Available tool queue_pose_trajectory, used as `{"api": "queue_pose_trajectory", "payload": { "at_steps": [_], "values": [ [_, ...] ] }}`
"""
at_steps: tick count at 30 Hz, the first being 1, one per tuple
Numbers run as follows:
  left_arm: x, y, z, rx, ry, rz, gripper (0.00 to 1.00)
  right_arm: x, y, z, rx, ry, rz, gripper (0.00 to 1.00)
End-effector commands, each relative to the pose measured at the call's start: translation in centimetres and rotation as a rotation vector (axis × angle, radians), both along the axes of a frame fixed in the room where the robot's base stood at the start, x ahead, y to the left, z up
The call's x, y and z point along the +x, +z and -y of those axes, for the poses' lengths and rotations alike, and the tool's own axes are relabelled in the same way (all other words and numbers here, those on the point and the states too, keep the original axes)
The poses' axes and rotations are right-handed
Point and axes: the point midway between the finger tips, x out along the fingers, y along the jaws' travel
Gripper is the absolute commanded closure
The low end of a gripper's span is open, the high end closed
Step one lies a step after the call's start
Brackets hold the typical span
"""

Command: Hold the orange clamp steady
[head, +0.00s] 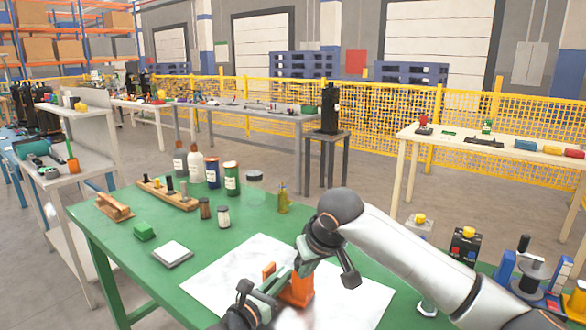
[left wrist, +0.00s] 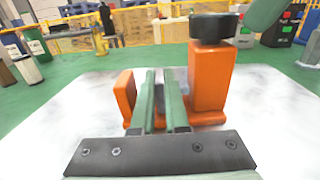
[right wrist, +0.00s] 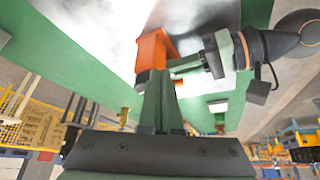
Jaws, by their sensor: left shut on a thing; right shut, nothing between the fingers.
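The orange clamp (head: 300,290) stands on a white marbled sheet (head: 225,268) on the green table. In the left wrist view the clamp (left wrist: 208,85) shows a low jaw on the left, a tall block on the right and a black knob (left wrist: 213,27) on top. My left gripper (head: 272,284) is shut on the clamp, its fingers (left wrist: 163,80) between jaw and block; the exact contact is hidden. My right gripper (head: 304,262) is shut and empty, close above the clamp. In the right wrist view its fingertips (right wrist: 160,75) are near the clamp (right wrist: 152,52); touching cannot be told.
Bottles and cans (head: 212,172), a wooden rack (head: 168,193), a green block (head: 144,231) and a grey-white pad (head: 172,254) stand on the table's left and back. Button boxes (head: 464,243) and a spool stand (head: 530,278) are at the right. The sheet's left part is clear.

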Motion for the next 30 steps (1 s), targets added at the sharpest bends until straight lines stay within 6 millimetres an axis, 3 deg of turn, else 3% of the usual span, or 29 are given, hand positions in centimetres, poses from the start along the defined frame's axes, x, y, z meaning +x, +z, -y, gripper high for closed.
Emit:
{"api": "queue_pose_trajectory", "payload": {
  "at_steps": [30],
  "values": [
    [-0.03, 0.04, 0.06, -0.001, -0.001, 0.001, 1.00, 0.79, 0.04, 0.84, 0.000, -0.003, 0.001, 1.00]
  ]
}}
